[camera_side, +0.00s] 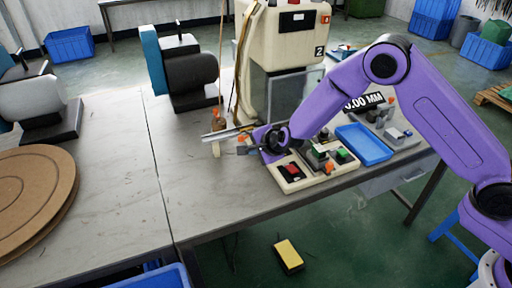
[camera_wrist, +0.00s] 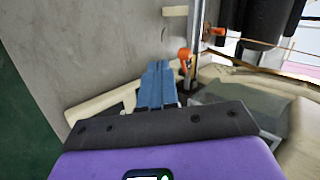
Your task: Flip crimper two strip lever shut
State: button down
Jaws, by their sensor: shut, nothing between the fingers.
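Crimper two (camera_side: 285,38) is the cream machine with a "2" label, at the back of the grey bench. An orange-tipped part (camera_side: 216,114), possibly the strip lever, stands at its left front. In the wrist view an orange knob (camera_wrist: 184,54) on a thin upright stands just beyond and right of the fingertips. Whether it is the same part, and whether the lever is open or shut, I cannot tell. My gripper (camera_side: 242,150) is low in front of the crimper. Its blue fingers (camera_wrist: 157,68) are together and empty, with a small visible gap to the knob.
A cream control box (camera_side: 292,172) with a red button, small coloured parts and a blue tray (camera_side: 365,144) lie right of my gripper. A dark roll (camera_side: 192,72) stands behind left. Thin strip runs beside the crimper. The bench's left middle is clear.

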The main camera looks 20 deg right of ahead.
jog(key=shift+s+a+r, duration=0.25)
jog(key=shift+s+r, duration=0.7)
jog(key=shift+s, duration=0.05)
jog(key=shift+s+a+r, duration=0.2)
jog(key=shift+s+r, duration=0.7)
jog(key=shift+s, duration=0.05)
jog(key=s+d+r+n+g+y, duration=0.1)
jog(key=s+r+n+g+y, duration=0.2)
jog(key=s+n, duration=0.55)
jog(key=s+d+r+n+g, duration=0.1)
jog(key=s+r+n+g, duration=0.3)
jog(key=s, duration=0.7)
jog(key=s+d+r+n+g+h, duration=0.1)
jog(key=s+d+r+n+h, duration=0.1)
jog(key=s+d+n, duration=0.5)
jog(key=s+d+r+n+g+h, duration=0.1)
jog(key=s+d+r+n+h, duration=0.1)
jog(key=s+d+n, duration=0.6)
jog(key=s+d, duration=0.6)
jog(key=shift+r+h, duration=0.25)
jog(key=shift+h, duration=0.15)
